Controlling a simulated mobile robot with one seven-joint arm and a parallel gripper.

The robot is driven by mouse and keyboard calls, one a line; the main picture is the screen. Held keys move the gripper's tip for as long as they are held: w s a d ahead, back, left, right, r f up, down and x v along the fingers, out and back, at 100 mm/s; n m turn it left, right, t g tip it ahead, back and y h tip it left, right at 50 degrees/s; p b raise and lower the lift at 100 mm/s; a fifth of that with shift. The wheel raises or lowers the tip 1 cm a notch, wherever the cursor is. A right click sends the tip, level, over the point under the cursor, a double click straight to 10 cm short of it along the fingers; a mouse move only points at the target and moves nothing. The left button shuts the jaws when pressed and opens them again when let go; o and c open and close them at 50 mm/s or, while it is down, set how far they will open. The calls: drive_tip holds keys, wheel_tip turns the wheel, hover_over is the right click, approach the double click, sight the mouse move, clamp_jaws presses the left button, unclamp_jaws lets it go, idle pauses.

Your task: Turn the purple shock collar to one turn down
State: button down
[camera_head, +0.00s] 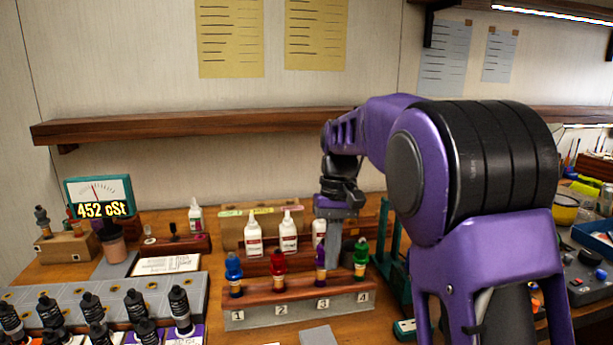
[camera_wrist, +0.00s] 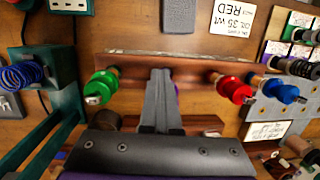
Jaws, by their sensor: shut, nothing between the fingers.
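The purple shock (camera_head: 321,266) stands upright at slot 3 of the numbered wooden rack (camera_head: 300,312), between the red shock (camera_head: 277,268) and the green shock (camera_head: 360,262). My gripper (camera_head: 334,262) points down right beside the purple shock, slightly to its right in the head view. Its grey fingers are together with nothing between them. In the wrist view the fingers (camera_wrist: 160,78) cover most of the purple shock, and only a sliver of purple shows at their edge. I cannot tell whether they touch it. The collar's setting is not readable.
The blue shock (camera_head: 234,273) stands at slot 1. White bottles (camera_head: 288,232) stand behind the rack. A teal meter (camera_head: 97,198) reads 452 cSt. Several black shocks (camera_head: 135,305) fill a grey tray at left. A green stand (camera_head: 392,250) is close on the right.

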drive_tip(key=shift+s+a+r+p, duration=0.15)
drive_tip(key=shift+a+p, duration=0.45)
drive_tip(key=shift+p, duration=0.8)
drive_tip(key=shift+a+p, duration=0.4)
drive_tip(key=shift+p, duration=0.7)
drive_tip(key=shift+s+a+r, duration=0.1)
drive_tip(key=shift+s, duration=0.1)
wheel_tip(320, 180, up, 6)
drive_tip(key=p, duration=0.4)
hover_over(322, 263)
